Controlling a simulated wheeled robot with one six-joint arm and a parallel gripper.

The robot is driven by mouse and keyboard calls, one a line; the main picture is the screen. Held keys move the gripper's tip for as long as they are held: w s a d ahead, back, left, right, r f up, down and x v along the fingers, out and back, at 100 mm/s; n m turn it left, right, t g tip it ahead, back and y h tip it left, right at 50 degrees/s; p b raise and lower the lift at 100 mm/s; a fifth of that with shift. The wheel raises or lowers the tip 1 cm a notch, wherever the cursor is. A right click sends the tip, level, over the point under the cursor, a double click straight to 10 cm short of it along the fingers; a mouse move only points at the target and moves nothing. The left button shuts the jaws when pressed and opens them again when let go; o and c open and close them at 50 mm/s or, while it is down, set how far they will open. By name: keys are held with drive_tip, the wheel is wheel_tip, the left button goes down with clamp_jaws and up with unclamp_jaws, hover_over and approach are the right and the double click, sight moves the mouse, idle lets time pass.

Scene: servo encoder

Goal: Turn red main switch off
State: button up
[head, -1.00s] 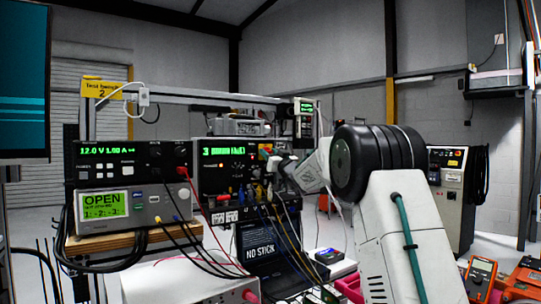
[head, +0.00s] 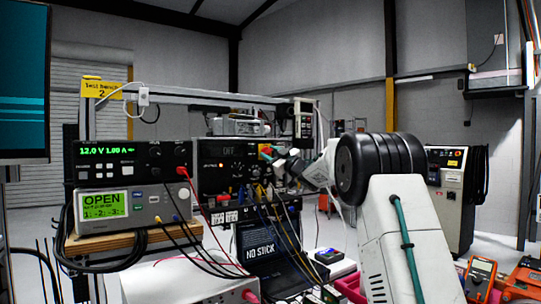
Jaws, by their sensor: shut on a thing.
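The black instrument (head: 222,170) stands in the middle of the bench, and its display (head: 226,152) is dark with faint letters that look like OFF. My gripper (head: 275,160) is at the right end of its front panel, with the arm reaching in from the right. The jaws are shut at the panel. The red main switch is not clearly visible; only small spots of red and green show by the fingertips, and the gripper hides the rest.
A lit power supply (head: 132,160) and a grey unit reading OPEN (head: 125,208) are stacked at the left. Several cables hang in front of the instrument, over a laptop (head: 268,245). Orange meters (head: 481,277) lie at lower right.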

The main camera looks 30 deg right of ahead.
drive_tip(key=n+g, duration=0.1)
drive_tip(key=n, duration=0.3)
drive_tip(key=n+g+y, duration=0.1)
drive_tip(key=n+g, duration=0.1)
drive_tip(key=n, duration=0.3)
drive_tip(key=n+g+y, duration=0.1)
drive_tip(key=n, duration=0.3)
drive_tip(key=shift+d+r+n+g, duration=0.1)
drive_tip(key=shift+d+n+g, duration=0.05)
drive_tip(key=shift+n+g, duration=0.2)
drive_tip(key=o, duration=1)
drive_tip(key=v, duration=0.7)
drive_tip(key=shift+s+d, duration=0.2)
drive_tip(key=shift+s, duration=0.15)
